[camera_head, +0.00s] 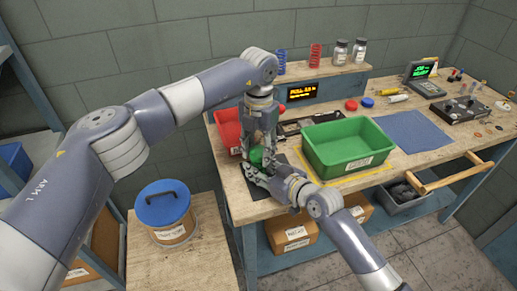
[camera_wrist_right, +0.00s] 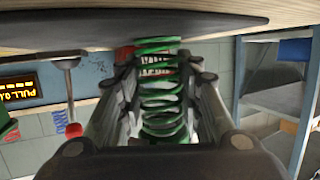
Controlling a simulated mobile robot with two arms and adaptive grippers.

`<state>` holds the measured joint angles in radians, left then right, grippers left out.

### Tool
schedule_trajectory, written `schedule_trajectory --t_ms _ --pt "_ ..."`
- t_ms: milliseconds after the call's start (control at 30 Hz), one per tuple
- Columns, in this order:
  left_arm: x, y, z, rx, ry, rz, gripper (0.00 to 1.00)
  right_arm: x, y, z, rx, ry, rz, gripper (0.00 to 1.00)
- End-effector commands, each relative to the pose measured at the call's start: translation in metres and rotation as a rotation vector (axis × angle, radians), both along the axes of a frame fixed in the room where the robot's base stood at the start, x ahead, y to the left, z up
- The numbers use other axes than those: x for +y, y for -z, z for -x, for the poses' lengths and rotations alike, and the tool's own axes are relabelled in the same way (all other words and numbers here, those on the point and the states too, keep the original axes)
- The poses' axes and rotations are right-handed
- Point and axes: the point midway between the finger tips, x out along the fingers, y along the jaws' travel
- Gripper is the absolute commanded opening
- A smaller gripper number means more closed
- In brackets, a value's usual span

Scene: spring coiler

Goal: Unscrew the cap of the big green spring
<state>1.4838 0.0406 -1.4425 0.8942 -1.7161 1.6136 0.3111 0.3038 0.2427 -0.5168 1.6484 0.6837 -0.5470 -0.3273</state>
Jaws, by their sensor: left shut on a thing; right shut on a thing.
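The big green spring (camera_head: 256,156) stands on a dark mat at the left front of the bench. In the right wrist view, which looks upside down, its coils (camera_wrist_right: 161,95) run between my right fingers. My right gripper (camera_head: 254,173) is shut on the spring from the front right, low down. My left gripper (camera_head: 262,146) points down from above and is shut at the spring's top, where the cap sits. The cap itself is hidden by the left fingers, and I cannot see its threads.
A green bin (camera_head: 347,163) stands close to the right of the grippers, and a red bin (camera_head: 228,128) is behind left. The blue-lidded drum (camera_head: 163,203) stands lower left. A blue mat (camera_head: 412,132) lies clear at right. A small display (camera_head: 302,92) is behind.

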Motion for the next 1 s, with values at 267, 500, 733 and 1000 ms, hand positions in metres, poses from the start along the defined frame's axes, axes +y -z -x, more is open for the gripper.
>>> schedule_trajectory --t_ms 267,500,733,1000 --pt "0.000 0.000 0.000 -0.002 0.002 0.001 0.12 0.000 0.001 0.000 0.001 0.000 0.001 0.00" --pt "0.000 0.000 0.000 -0.002 0.003 0.001 0.12 0.000 0.001 0.000 0.002 0.000 0.001 0.00" --pt "0.000 -0.003 0.000 -0.002 0.004 0.001 0.12 0.000 0.001 0.000 0.002 0.000 0.001 0.00" --pt "0.000 -0.012 -0.001 -0.002 0.004 0.001 0.12 0.000 0.001 0.000 0.002 0.000 0.001 0.00"
